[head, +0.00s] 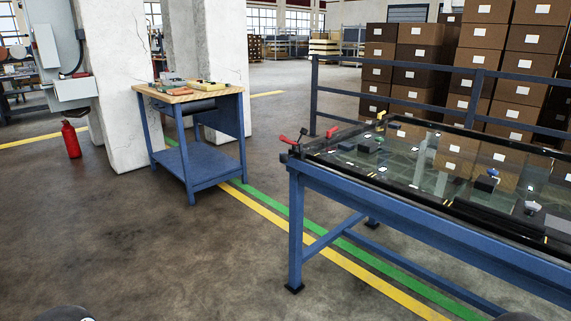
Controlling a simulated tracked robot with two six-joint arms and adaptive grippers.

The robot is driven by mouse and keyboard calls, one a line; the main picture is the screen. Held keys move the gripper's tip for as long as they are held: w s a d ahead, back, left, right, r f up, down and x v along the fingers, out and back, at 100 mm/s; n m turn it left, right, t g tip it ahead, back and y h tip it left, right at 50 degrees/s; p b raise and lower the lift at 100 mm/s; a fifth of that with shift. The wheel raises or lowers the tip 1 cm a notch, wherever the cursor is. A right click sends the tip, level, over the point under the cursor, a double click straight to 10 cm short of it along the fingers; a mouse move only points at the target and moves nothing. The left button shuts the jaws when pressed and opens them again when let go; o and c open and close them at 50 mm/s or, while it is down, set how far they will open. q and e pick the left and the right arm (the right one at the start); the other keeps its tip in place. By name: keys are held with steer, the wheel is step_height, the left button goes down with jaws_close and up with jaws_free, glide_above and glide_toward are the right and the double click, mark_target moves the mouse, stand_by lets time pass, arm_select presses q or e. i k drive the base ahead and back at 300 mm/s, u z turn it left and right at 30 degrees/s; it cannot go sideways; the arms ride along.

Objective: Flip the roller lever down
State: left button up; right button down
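A blue-framed table (400,207) with a dark-edged glass-like top stands at the right. At its near left corner a red lever handle (287,140) sticks out to the left. A second red handle (332,131) lies a little farther right along the end edge, tilted up. I cannot tell which of the two is the roller lever. A small yellow part (381,115) stands at the far corner. Neither gripper is in view; only dark rounded shapes, probably parts of my arms, show at the bottom edge.
A blue trolley (188,165) with a wooden top and small items stands left of the table. White pillars (117,85), a red extinguisher (70,139), a blue railing (400,60) and stacked boxes (490,45) stand behind. The floor at front left is clear.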

mark_target(289, 141)
steer(key=z, duration=0.05)
steer(key=k, duration=0.2)
steer(key=u, duration=0.5)
steer(key=i, duration=1.95)
steer(key=z, duration=0.25)
